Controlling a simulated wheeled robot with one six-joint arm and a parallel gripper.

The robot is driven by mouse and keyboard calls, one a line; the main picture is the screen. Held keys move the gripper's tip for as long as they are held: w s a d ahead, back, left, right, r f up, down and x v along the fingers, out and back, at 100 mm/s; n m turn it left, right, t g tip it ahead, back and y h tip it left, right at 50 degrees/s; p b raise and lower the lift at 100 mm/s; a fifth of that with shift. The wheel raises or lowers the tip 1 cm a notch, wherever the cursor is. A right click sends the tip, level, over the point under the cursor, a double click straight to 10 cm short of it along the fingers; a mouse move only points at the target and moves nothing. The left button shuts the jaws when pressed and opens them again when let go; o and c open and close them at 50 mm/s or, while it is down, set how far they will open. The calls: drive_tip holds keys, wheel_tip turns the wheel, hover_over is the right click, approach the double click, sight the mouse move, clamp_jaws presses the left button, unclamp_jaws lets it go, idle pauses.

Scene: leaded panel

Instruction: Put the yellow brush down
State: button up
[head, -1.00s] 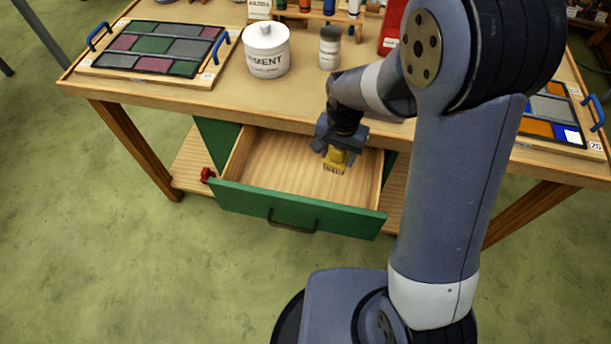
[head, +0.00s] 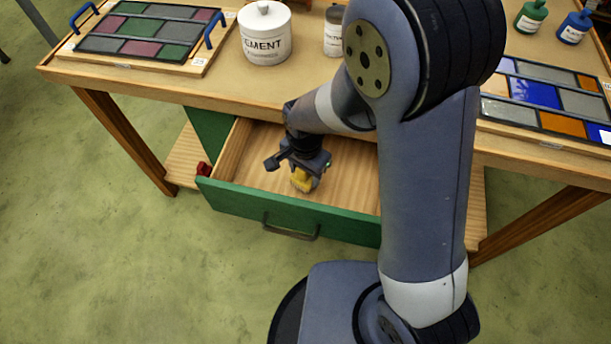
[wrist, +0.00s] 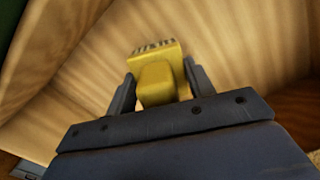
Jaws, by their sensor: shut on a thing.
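The yellow brush (head: 302,180) is between the jaws of my gripper (head: 301,172), over the open drawer (head: 255,166) in the head view. In the wrist view the yellow brush (wrist: 157,75) is held between the two dark fingers of my gripper (wrist: 160,92), its bristle end pointing away from me. The pale wooden drawer floor shows behind it. The gripper is low inside the drawer. I cannot tell whether the brush touches the floor of the drawer.
The drawer has a green front (head: 290,216) with a dark handle and hangs under the wooden bench (head: 180,87). A cement jar (head: 265,35) and two leaded panels, left (head: 150,32) and right (head: 545,95), stand on the bench. The drawer floor around the gripper looks bare.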

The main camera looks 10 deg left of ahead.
drive_tip(key=shift+f, duration=1.3)
drive_tip(key=shift+f, duration=0.15)
drive_tip(key=o, duration=0.9)
wheel_tip(320, 180, up, 12)
drive_tip(key=shift+r+p, duration=0.2)
drive_tip(key=shift+p, duration=0.4)
drive_tip(key=shift+f, duration=0.15)
